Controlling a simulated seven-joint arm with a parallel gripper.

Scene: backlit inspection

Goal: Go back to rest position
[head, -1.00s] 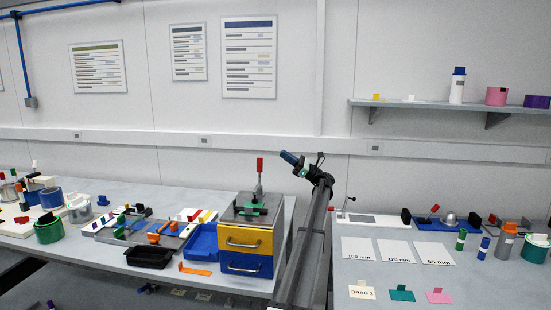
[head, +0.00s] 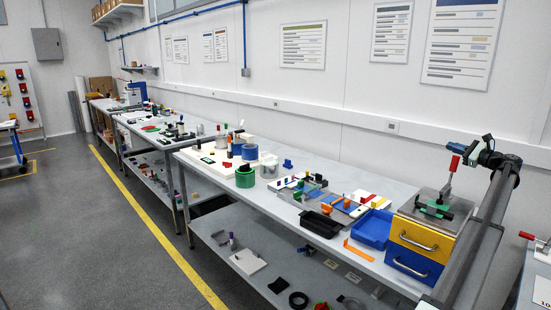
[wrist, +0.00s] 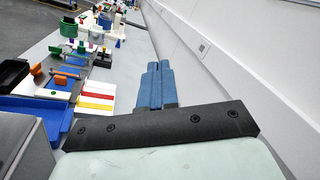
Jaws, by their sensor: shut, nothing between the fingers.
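My gripper (head: 458,149) is at the right of the head view, at the top of my raised arm. It is above and slightly right of the yellow and blue drawer unit (head: 425,238), in front of the wall. In the wrist view its two blue fingers (wrist: 158,66) lie side by side, shut, with nothing held. They point along the bench beside the wall, above the bench top.
The long grey bench (head: 350,255) carries a blue tray (head: 373,230), a black tray (head: 320,224), a green roll (head: 246,177) and small fixtures. A red-handled clamp (head: 447,180) stands on the drawer unit, near my arm. The floor aisle (head: 120,240) at left is open.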

